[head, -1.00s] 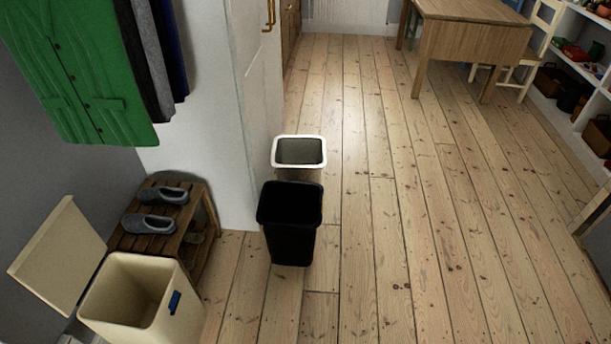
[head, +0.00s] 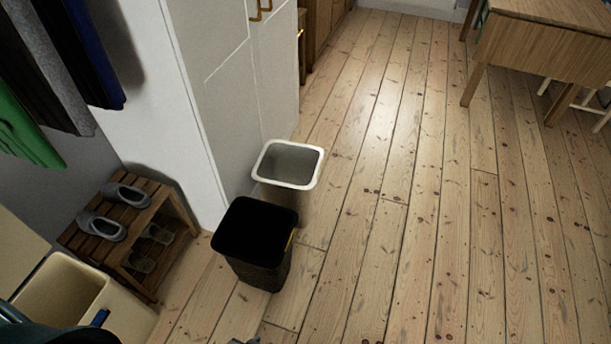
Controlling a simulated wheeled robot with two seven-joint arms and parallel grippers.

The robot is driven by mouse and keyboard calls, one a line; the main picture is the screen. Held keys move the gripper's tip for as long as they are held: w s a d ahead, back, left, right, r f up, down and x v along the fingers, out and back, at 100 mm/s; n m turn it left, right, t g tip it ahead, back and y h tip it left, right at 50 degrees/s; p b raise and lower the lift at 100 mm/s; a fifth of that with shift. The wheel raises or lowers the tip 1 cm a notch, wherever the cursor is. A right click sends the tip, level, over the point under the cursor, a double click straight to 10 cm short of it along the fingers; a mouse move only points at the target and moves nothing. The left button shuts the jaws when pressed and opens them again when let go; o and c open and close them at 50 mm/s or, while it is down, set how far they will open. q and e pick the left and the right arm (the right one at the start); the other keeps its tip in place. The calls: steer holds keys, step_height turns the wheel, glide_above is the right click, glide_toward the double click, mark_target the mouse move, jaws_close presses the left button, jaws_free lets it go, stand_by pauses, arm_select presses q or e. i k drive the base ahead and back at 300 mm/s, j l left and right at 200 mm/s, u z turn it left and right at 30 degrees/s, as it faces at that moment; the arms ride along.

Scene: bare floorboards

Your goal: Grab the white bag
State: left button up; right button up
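No separate white bag can be made out. A bin with a white rim (head: 314,182) stands on the floor beside the white cabinet, just behind a black bin (head: 257,275). I cannot tell whether the white rim is a bag's edge or the bin itself; its inside looks grey and empty. A small dark grey piece (head: 244,341) at the bottom edge may be the tip of my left gripper, too cut off to show its state. A dark shape at the lower left corner seems to be my arm. My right gripper is not in view.
A cream bin (head: 125,312) with its lid open is at the lower left. A wooden rack (head: 165,192) with grey shoes stands by the wall under hanging clothes. A wooden table (head: 545,50) is at the upper right. The floorboards right of the bins are clear.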

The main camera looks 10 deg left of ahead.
mark_target(288, 172)
steer(key=i+l, duration=0.2)
steer(key=i, duration=0.25)
steer(key=i+l, duration=0.2)
steer(key=i, duration=0.25)
